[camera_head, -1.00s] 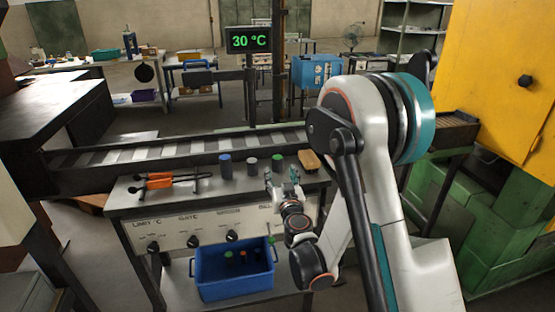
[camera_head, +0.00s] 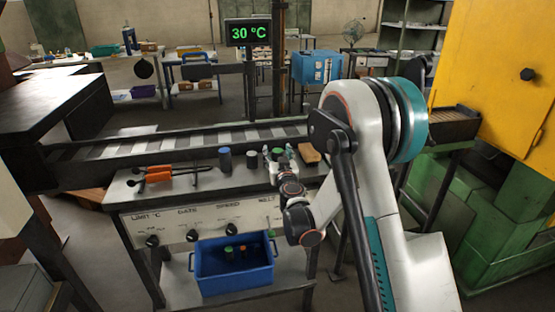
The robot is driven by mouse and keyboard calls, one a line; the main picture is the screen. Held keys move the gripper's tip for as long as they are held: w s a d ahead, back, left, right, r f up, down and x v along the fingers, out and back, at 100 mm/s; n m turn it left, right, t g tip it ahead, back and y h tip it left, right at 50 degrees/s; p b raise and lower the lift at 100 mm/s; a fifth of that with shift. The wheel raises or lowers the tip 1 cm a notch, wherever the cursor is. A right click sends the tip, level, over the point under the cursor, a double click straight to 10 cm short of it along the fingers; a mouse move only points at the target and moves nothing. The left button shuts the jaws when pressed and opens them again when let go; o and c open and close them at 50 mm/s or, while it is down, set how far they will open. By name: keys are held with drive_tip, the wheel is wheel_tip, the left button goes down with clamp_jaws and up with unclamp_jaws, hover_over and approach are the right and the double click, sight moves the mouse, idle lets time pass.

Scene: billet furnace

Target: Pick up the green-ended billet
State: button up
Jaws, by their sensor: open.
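The green-ended billet (camera_head: 277,152) stands upright on the bench top, and only its green upper end shows above my gripper. My gripper (camera_head: 279,156) is open, with its fingers at the billet's near side, one finger to its left and one to its right. I cannot tell whether they touch it. A blue-ended billet (camera_head: 225,159) and a grey-ended billet (camera_head: 252,160) stand upright to the left.
Orange-handled tongs (camera_head: 160,174) lie on the bench (camera_head: 130,190) at left. A wooden block (camera_head: 309,153) sits right of my gripper. A roller conveyor (camera_head: 190,138) runs behind. A blue crate (camera_head: 205,285) with several billets stands on the lower shelf.

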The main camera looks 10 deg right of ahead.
drive_tip(key=shift+c, duration=0.2)
clamp_jaws()
